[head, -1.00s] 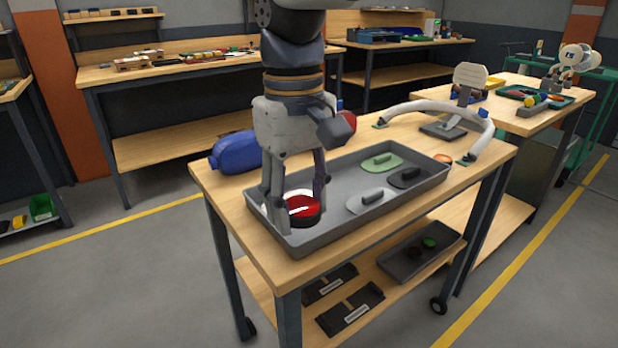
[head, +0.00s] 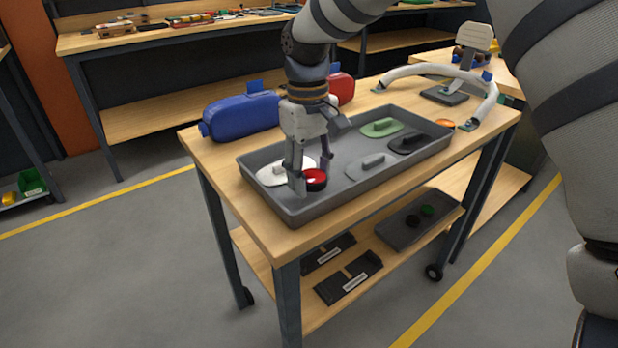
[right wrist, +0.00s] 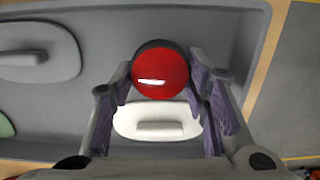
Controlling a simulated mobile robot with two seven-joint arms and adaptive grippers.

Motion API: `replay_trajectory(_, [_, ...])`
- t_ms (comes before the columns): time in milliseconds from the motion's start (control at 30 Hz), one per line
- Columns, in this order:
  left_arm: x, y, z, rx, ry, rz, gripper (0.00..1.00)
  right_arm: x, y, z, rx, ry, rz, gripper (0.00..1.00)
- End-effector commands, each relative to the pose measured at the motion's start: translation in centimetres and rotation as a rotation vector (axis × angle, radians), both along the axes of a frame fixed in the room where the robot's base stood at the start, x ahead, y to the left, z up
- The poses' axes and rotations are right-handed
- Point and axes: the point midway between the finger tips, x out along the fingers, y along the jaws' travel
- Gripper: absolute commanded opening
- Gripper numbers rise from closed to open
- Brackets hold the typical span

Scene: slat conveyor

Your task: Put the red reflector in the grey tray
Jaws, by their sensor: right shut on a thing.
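The red reflector (head: 315,178) is a round red disc with a dark rim. My right gripper (head: 312,180) is shut on it, pointing down inside the outline of the grey tray (head: 345,201), near its left end. In the right wrist view the reflector (right wrist: 160,74) sits between the two fingers of the gripper (right wrist: 160,80), its red face toward the camera. I cannot tell whether it touches the tray floor. A white oval piece with a raised grip (head: 270,175) lies in the tray beside it, partly hidden by the fingers. My left gripper is not in view.
The tray also holds a green (head: 381,127), a black (head: 406,142) and a grey (head: 372,165) piece with grips. A blue case (head: 243,114) and a red case (head: 341,88) stand behind the tray. A white arch (head: 435,73) stands at the back right.

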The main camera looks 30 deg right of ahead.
Motion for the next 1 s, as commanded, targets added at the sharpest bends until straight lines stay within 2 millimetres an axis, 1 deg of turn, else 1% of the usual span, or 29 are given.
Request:
replay_trajectory(33, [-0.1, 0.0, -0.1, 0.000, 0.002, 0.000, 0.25, -0.1, 0.0, -1.0, 0.001, 0.003, 0.000, 0.00])
replay_trajectory(67, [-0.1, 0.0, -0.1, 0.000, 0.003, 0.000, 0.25, -0.1, 0.0, -1.3, 0.001, 0.001, 0.000, 0.00])
replay_trajectory(367, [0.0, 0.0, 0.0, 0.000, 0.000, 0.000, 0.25, -0.1, 0.1, -1.5, 0.000, -0.002, 0.000, 0.00])
replay_trajectory(400, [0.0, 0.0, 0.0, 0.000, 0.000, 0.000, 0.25, 0.0, 0.1, -1.6, 0.000, -0.002, 0.000, 0.44])
replay_trajectory(467, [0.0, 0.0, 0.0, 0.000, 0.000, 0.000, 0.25, 0.0, 0.1, -1.6, 0.000, -0.002, 0.000, 0.58])
replay_trajectory(500, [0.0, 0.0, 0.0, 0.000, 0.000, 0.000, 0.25, 0.0, 0.1, -1.6, 0.000, -0.002, 0.000, 0.62])
replay_trajectory(767, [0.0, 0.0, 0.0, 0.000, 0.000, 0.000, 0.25, 0.0, 0.1, -1.5, 0.000, -0.002, 0.000, 0.62])
replay_trajectory(833, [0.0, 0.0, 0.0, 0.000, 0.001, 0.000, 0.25, 0.0, 0.1, -1.1, 0.001, -0.004, 0.000, 0.62])
replay_trajectory(867, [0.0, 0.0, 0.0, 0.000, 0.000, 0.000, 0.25, 0.1, 0.1, -0.7, 0.000, -0.006, 0.000, 0.62])
replay_trajectory(933, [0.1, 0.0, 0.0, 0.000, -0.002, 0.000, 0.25, 0.2, 0.1, 0.8, 0.000, -0.009, 0.000, 0.62])
replay_trajectory(1000, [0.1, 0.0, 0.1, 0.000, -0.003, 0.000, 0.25, 0.3, 0.1, 2.8, -0.001, -0.009, -0.001, 0.62])
